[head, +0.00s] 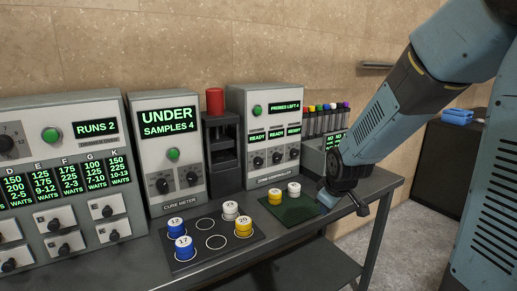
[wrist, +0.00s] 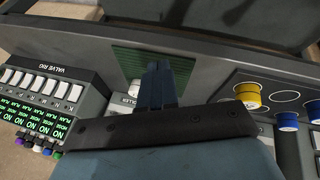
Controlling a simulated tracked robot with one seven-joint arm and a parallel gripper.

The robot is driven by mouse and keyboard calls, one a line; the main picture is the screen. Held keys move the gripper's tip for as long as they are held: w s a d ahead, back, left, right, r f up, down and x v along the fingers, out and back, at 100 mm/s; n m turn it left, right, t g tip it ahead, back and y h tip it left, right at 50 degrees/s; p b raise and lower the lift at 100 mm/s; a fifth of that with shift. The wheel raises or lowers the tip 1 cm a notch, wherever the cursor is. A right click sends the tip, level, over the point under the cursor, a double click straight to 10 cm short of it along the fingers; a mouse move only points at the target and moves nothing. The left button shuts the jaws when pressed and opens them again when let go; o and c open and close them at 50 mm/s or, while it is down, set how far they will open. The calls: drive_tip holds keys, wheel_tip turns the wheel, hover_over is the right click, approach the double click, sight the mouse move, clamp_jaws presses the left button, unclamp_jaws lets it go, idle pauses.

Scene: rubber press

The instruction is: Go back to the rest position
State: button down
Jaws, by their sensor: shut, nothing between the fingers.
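My gripper (head: 358,203) is at the right end of the bench in the head view, near the green mat (head: 293,212). In the wrist view my gripper (wrist: 158,68) has its two dark blue fingers together, with nothing between them. It hangs over the green mat (wrist: 128,58), and I cannot tell how far above it. A yellow piece (head: 275,197) and a white piece (head: 293,190) stand on or at the mat's back edge. In the wrist view my fingers hide part of the mat and the white piece.
A dark board (head: 190,262) holds several numbered blue, white and yellow pieces. Clear floor (head: 400,240) lies right of the bench.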

drive_tip(key=s+d+r+m, duration=0.2)
drive_tip(key=s+r+m, duration=0.2)
drive_tip(key=s+r, duration=0.4)
drive_tip(key=s+d+r+m, duration=0.1)
drive_tip(key=s+r+m, duration=0.4)
drive_tip(key=s, duration=0.9)
wheel_tip(320, 180, up, 3)
drive_tip(key=shift+d+r, duration=0.2)
drive_tip(key=shift+d, duration=0.2)
